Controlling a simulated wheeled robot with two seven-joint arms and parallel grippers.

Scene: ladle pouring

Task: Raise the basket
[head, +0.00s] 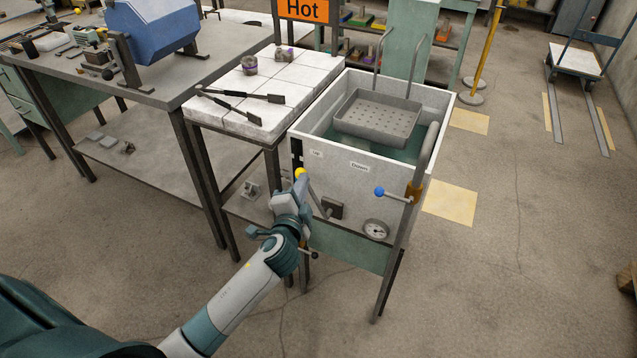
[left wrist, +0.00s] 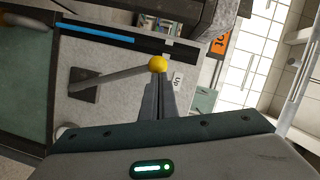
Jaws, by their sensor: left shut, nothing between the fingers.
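The grey perforated basket (head: 378,118) hangs from two tall rods inside the white tank (head: 440,105). Its visible tray sits above the greenish liquid (head: 405,156). A lever with a yellow knob (head: 300,173) is on the tank's front and points up toward the left, near the "Up" label (head: 316,154). My left gripper (head: 298,189) is shut and empty beside the yellow knob. In the left wrist view, the closed fingers (left wrist: 157,92) end right at the yellow knob (left wrist: 157,64); I cannot tell if they touch it. My right gripper is out of view.
A white-topped table (head: 300,75) with tongs (head: 240,95) stands left of the tank.

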